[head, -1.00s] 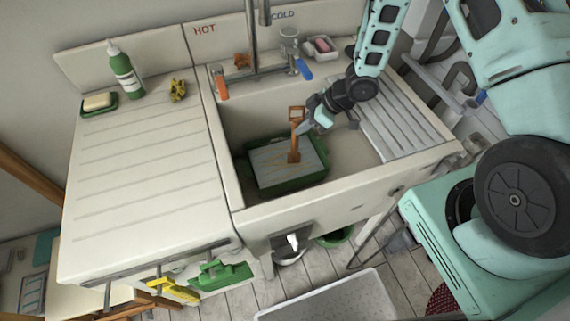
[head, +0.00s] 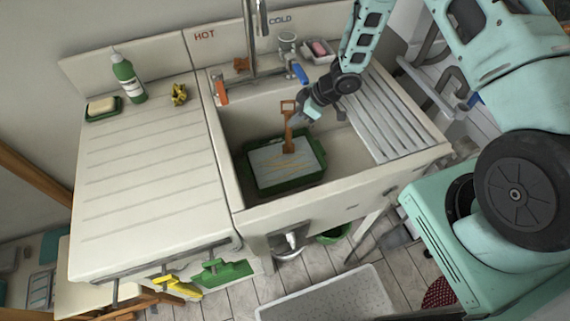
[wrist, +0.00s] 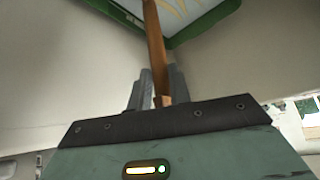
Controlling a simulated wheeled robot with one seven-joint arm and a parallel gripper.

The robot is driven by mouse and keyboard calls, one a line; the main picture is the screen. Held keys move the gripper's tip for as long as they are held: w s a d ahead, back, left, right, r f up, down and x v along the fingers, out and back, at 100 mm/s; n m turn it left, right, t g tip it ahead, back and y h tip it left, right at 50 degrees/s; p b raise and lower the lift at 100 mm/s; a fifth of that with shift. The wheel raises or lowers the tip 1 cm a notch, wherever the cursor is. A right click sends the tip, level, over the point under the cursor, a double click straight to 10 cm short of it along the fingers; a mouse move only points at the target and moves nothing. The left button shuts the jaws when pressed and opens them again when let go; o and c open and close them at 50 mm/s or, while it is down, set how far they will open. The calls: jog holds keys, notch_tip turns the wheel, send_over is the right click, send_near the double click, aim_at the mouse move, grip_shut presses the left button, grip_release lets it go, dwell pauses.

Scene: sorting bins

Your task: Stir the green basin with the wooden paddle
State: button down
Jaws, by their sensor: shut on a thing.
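The green basin (head: 322,160) sits inside the sink and holds pale liquid (head: 275,166) with yellowish streaks. The wooden paddle (head: 288,139) stands roughly upright with its lower end in the liquid, toward the far side of the basin. My gripper (head: 297,118) reaches in from the right and is shut on the paddle's shaft. In the wrist view the paddle's shaft (wrist: 155,45) runs between the two grey fingers of my gripper (wrist: 157,88) toward the basin (wrist: 205,22). The submerged end of the paddle is hard to make out.
The sink's front wall (head: 340,188) rises beside the basin. A ribbed drainboard (head: 390,125) lies on the right. A green bottle (head: 127,78), a soap dish (head: 103,108) and a yellow item (head: 179,94) stand on the left counter. The tap (head: 250,40) is behind the sink.

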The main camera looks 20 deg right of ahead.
jog(key=shift+w+a+r, duration=0.25)
jog(key=shift+w+a, duration=0.35)
jog(key=shift+w, duration=0.35)
jog(key=shift+a, duration=0.25)
jog(key=s+a, duration=0.1)
jog(key=s+a+b, duration=0.1)
jog(key=a, duration=0.1)
jog(key=s+a+b, duration=0.1)
jog(key=a, duration=0.1)
jog(key=shift+f, duration=0.1)
jog(key=shift+d, duration=0.1)
jog(key=s, duration=0.1)
jog(key=s+d+b, duration=0.1)
jog(key=s, duration=0.2)
jog(key=shift+s+d, duration=0.1)
jog(key=shift+d, duration=0.3)
